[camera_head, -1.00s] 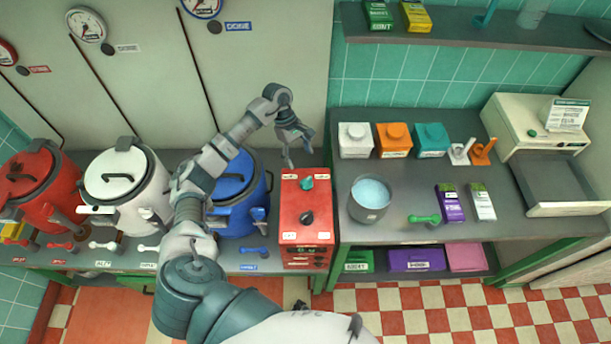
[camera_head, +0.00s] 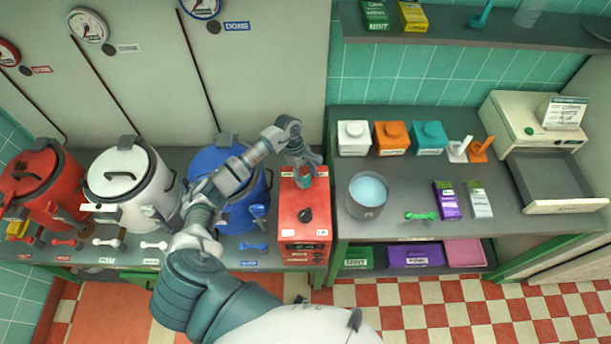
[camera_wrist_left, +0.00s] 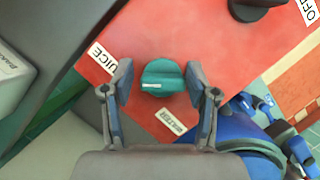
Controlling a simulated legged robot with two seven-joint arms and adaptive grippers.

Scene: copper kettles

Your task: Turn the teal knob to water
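The red box (camera_head: 305,225) stands at the right end of the kettle counter, with a black knob (camera_head: 305,215) on its top. In the left wrist view the teal knob (camera_wrist_left: 162,72) has a white stripe on its left half. A label ending in "UICE" (camera_wrist_left: 102,57) lies to its left, and the "WATER" label (camera_wrist_left: 170,121) lies below it. My left gripper (camera_head: 305,173) is over the back of the box. In the wrist view its open fingers (camera_wrist_left: 158,76) stand either side of the teal knob, with visible gaps. My right gripper is out of view.
Blue (camera_head: 235,215), white (camera_head: 125,190) and red (camera_head: 40,185) kettles stand left of the box. The blue kettle is close beside it. On the right counter, a metal pot (camera_head: 367,200) stands near the box. A shelf (camera_head: 470,32) hangs above.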

